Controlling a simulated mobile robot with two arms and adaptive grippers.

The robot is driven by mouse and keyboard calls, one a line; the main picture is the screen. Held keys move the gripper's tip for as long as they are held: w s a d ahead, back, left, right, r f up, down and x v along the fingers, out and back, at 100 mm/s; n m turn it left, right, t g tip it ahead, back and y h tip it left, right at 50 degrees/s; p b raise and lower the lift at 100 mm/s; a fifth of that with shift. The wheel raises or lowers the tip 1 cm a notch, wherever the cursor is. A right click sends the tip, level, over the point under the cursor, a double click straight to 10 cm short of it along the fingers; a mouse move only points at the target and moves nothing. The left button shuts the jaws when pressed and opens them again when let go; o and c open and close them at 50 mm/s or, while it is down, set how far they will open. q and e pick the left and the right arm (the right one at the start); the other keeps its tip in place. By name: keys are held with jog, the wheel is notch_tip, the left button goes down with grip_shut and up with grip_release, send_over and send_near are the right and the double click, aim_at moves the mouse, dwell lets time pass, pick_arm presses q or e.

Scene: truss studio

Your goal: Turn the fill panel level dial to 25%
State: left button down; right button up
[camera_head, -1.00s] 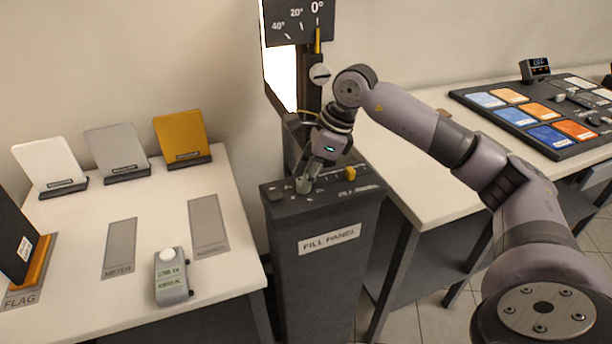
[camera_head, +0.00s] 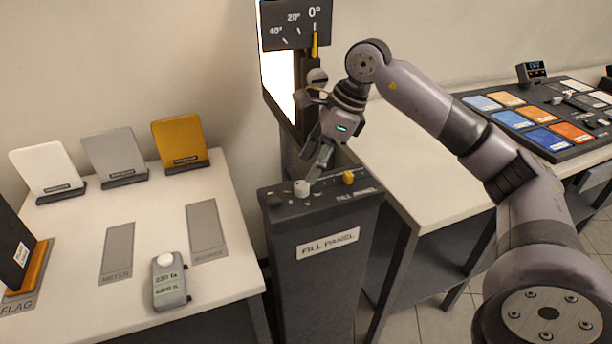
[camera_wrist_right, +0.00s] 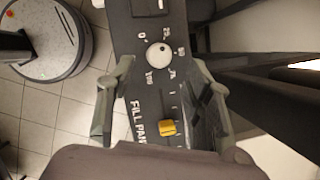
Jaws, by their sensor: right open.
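The fill panel (camera_head: 328,275) is a dark pedestal with its name on a white label. Its level dial (camera_head: 301,187) is a round pale knob on the top face. In the right wrist view the dial (camera_wrist_right: 159,55) is ringed by marks including 0, 25, 50 and 100; its exact setting is too small to tell. My right gripper (camera_head: 321,170) is open just above and beside the dial, apparently clear of it. In the wrist view its two fingers stand wide apart on either side of the panel top. My left gripper is not in view.
A yellow slider (camera_head: 348,177) sits on the panel top right of the dial. A tilt scale with a yellow pointer (camera_head: 314,45) stands behind. A light meter (camera_head: 169,280) lies on the left table (camera_head: 80,235). A button console (camera_head: 545,112) is on the right table.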

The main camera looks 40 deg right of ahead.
jog(key=v, duration=0.6)
jog(key=shift+r, duration=0.3)
jog(key=shift+s+f, duration=0.1)
jog(key=shift+s, duration=0.1)
